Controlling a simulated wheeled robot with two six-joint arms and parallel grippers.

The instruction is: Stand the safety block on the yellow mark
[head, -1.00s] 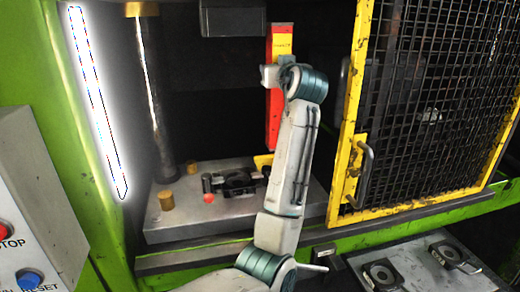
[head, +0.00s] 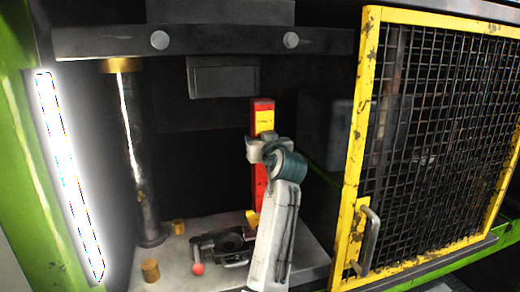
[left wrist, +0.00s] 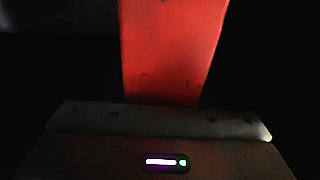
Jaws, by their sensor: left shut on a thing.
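The safety block (head: 261,182) is a tall red bar with a yellow label, upright inside the press. My left gripper (head: 262,149) is shut on it around its middle. The left wrist view shows the red face of the block (left wrist: 172,50) just beyond the gripper body. A yellow patch (head: 252,217), seemingly the yellow mark, shows on the press bed (head: 205,272) close to the block's lower end, partly hidden by my arm. The block's foot is hidden, so I cannot tell whether it touches the bed. My right gripper is not in view.
A dark die (head: 232,243) with a red-knobbed lever (head: 198,268) lies on the bed left of my arm. Two brass pegs (head: 150,270) and a steel column (head: 140,170) stand further left. A yellow mesh guard (head: 440,140) is at right. The press ram (head: 223,78) hangs above.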

